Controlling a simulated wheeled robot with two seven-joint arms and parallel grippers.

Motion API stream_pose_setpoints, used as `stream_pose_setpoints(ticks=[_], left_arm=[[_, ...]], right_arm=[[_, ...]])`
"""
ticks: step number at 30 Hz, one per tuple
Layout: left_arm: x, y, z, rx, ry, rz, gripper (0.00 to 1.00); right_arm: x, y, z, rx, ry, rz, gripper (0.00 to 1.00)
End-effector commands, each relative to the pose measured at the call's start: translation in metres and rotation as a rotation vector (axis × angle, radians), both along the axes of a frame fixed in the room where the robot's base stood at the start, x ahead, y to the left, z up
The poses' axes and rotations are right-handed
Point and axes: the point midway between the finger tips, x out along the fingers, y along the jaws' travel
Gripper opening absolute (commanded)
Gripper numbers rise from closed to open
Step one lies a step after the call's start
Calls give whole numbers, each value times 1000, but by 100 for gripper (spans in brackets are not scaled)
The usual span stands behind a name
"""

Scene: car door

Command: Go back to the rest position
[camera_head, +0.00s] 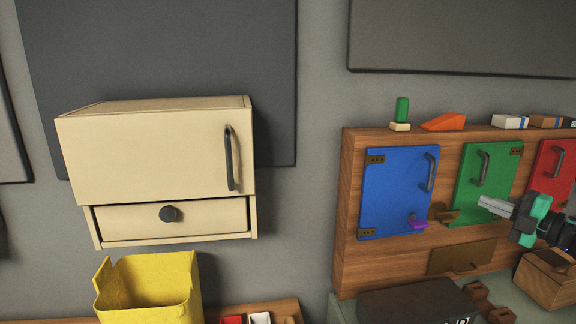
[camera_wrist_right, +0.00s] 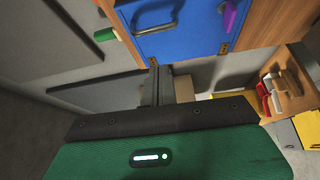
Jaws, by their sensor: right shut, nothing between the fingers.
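My right gripper (camera_head: 484,203) comes in from the right edge in the head view, in front of the wooden door board (camera_head: 347,220). Its fingers are together, empty, and point left, overlapping the lower part of the green door (camera_head: 480,175). The fingers also show in the right wrist view (camera_wrist_right: 158,85), below the blue door (camera_wrist_right: 180,32). The blue door (camera_head: 397,190) is shut, with a dark handle and a purple latch (camera_head: 418,224). The gripper appears apart from the doors. My left gripper is not in view.
A cream cabinet (camera_head: 140,155) with a drawer (camera_head: 120,222) hangs on the wall at left, closed. A yellow bin (camera_head: 150,290) stands below it. A red door (camera_head: 552,172), a wooden box (camera_head: 546,280) and a dark box (camera_head: 420,302) are near the arm. Blocks line the board's top.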

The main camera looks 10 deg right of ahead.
Motion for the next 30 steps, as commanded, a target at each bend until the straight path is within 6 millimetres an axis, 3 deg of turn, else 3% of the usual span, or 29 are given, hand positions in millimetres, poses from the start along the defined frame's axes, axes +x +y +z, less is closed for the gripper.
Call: stream_pose_setpoints(ticks=[8,14,20,24,27,30], left_arm=[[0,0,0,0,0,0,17],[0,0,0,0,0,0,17],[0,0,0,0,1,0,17],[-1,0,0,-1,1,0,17],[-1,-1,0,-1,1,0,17],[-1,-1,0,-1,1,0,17]], right_arm=[[-7,31,-107,361,-6,-249,0],[-38,59,-199,614,113,-521,0],[-93,105,-292,807,356,-803,0],[-147,154,-348,896,593,-976,0],[-187,192,-376,932,776,-1070,0],[-220,225,-392,948,934,-1129,0]])
